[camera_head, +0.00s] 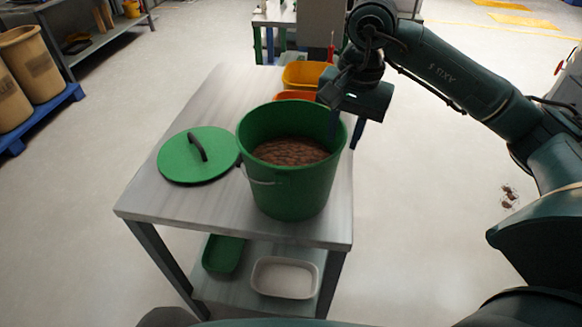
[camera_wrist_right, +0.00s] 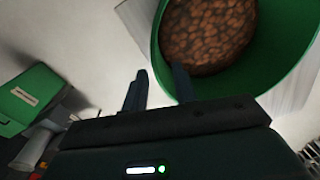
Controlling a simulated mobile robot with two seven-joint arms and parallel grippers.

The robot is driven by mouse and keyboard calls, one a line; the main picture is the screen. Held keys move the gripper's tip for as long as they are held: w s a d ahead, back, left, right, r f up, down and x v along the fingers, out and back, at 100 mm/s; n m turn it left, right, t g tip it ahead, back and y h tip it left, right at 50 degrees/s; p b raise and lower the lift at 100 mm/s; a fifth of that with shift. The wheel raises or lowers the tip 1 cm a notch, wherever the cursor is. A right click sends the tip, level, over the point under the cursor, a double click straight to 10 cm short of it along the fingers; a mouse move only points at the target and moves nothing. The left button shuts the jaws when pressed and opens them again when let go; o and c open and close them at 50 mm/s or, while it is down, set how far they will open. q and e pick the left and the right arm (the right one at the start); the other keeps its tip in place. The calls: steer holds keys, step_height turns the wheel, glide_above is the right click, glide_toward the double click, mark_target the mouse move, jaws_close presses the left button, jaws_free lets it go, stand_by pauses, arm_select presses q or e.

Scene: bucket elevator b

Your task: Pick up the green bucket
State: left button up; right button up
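The green bucket (camera_head: 292,189) stands upright on the metal table, open at the top, with brown lumpy contents (camera_head: 290,151) inside. Its thin handle hangs on the left side. My right gripper (camera_head: 346,128) is open at the bucket's right rim. One finger is at the rim and the other is outside it; contact cannot be told. In the right wrist view, the open fingers (camera_wrist_right: 160,80) show beside the bucket (camera_wrist_right: 226,80), with the right finger overlapping its rim. The green lid (camera_head: 190,163) lies flat left of the bucket. My left gripper is out of view.
The metal table (camera_head: 225,215) has a yellow bin (camera_head: 305,74) and an orange bin (camera_head: 294,96) behind the bucket. A green tray (camera_head: 223,253) and a white tray (camera_head: 285,278) sit on its lower shelf. The floor to the right is mostly clear.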

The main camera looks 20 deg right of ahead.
mark_target(336, 166)
steer(key=shift+a+f+p, duration=0.2)
steer(key=shift+f+p, duration=0.15)
steer(key=shift+f, duration=1.4)
steer(key=shift+a+f+p, duration=0.15)
steer(key=shift+f+p, duration=0.2)
steer(key=shift+f, duration=1.4)
steer(key=shift+c, duration=0.6)
jaws_close()
steer(key=shift+w+r, duration=0.15)
steer(key=shift+r, duration=0.05)
